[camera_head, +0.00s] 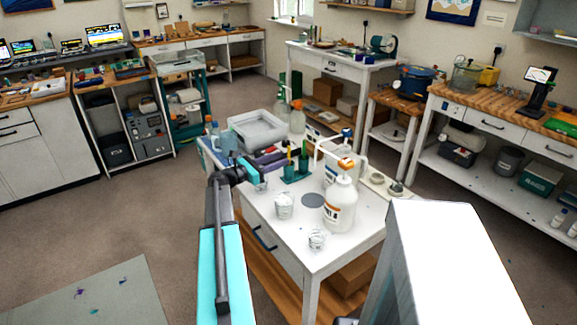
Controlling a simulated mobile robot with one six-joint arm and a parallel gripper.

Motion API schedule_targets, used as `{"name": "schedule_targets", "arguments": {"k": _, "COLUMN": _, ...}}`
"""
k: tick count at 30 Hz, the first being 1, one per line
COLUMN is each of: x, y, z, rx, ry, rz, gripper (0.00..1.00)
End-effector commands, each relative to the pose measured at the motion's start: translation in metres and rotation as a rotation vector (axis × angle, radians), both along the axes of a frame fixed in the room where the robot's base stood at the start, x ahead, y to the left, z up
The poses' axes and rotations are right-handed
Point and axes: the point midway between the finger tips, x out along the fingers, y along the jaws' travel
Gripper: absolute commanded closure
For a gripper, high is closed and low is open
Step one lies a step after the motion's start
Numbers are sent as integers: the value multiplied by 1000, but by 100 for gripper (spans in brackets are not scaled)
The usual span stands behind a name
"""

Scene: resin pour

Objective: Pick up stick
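My arm reaches over the white table, and my gripper (283,158) is at its back left half, close to a green holder (297,177). Thin upright sticks (290,151) with pale or yellowish tops stand at the holder. My gripper's fingers are small and dark here, and I cannot tell whether they touch a stick or are apart from it. The lower part of the sticks is partly hidden by the gripper and the holder.
A pale tray (257,131) and spray bottles (298,117) stand behind. A dark round disc (313,200) lies flat near the middle. Floor is open at left.

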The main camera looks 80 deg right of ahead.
Motion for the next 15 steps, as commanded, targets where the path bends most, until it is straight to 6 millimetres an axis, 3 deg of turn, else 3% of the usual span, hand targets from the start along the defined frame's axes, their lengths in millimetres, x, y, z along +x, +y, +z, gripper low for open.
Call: {"name": "schedule_targets", "arguments": {"k": 15, "x": -36, "y": -30, "z": 8, "rx": 1, "ry": 1, "rz": -2, "gripper": 65}}
